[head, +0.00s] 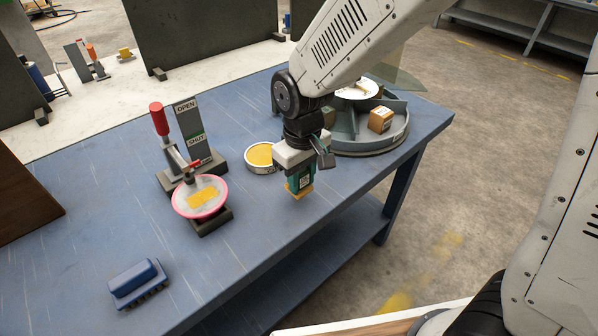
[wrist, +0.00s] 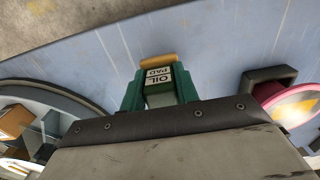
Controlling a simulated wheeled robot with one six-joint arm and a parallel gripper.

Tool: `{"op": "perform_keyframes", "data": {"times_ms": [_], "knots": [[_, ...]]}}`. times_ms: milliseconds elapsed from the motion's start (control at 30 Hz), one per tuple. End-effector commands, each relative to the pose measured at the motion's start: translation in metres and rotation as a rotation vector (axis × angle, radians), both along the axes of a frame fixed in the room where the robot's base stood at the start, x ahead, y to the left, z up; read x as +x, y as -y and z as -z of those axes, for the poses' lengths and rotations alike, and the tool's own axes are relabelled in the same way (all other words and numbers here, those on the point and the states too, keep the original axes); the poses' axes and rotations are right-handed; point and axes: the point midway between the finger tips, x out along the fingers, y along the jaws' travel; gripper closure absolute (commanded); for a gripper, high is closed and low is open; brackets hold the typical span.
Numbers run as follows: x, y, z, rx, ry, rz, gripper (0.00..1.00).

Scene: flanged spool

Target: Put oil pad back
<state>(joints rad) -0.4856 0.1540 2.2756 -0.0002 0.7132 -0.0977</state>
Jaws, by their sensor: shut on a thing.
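My gripper (head: 299,180) is shut on the oil pad (head: 301,188), a small block with a yellow-orange underside. In the wrist view the "OIL PAD" label (wrist: 158,76) shows between my green fingers (wrist: 160,95). The pad appears upright and over the blue table, near its front edge; whether it touches the table is hard to tell. A round, shallow tin (head: 262,157) with a yellow inside stands just left of my gripper.
A toggle clamp (head: 170,140) with an OPEN/SHUT sign (head: 190,120) and a pink-rimmed disc (head: 177,205) stand to the left. A blue brush (head: 137,284) lies front left. A grey divided round tray (head: 375,143) with a box (head: 380,119) is behind right.

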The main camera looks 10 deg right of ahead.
Motion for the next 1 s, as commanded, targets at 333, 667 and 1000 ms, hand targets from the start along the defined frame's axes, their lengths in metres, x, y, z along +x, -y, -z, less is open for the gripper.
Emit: {"op": "perform_keyframes", "data": {"times_ms": [333,667,1000], "knots": [[0.002,-0.007,0.021,-0.002,-0.003,-0.012,0.88],[0.003,-0.008,0.036,0.001,0.001,-0.013,0.88],[0.003,-0.007,0.039,0.0,0.0,-0.011,0.48]]}}
